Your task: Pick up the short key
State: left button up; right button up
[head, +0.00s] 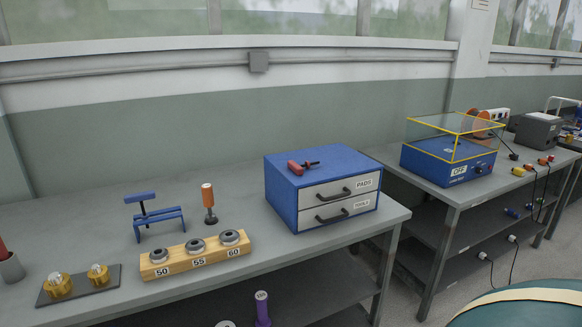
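No item in the head view is marked as the short key, and I cannot tell for sure which it is. A small red-handled tool with a dark end (303,166) lies on top of the blue two-drawer cabinet (281,190). An orange-handled tool with a dark base (208,202) stands upright on the bench, left of the cabinet. Both drawers, labelled PADS and TOOLS, look shut, so their contents are hidden. Neither of my grippers is in view.
On the grey bench (350,246) are a wooden block with numbered rings (185,264), a blue clamp-like frame (158,222) and a dark plate with brass parts (83,294). A second bench holds a blue OFF-labelled box under a yellow-edged clear cover (425,170). A gap separates the benches.

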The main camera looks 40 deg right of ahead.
aim_at(295, 167)
jog(key=l+z, duration=0.15)
jog(key=l, duration=0.25)
jog(key=i+l+z, duration=0.15)
jog(key=l, duration=0.3)
jog(key=l+z, duration=0.15)
jog(key=l, duration=0.25)
jog(key=i+l+z, duration=0.15)
jog(key=l, duration=0.25)
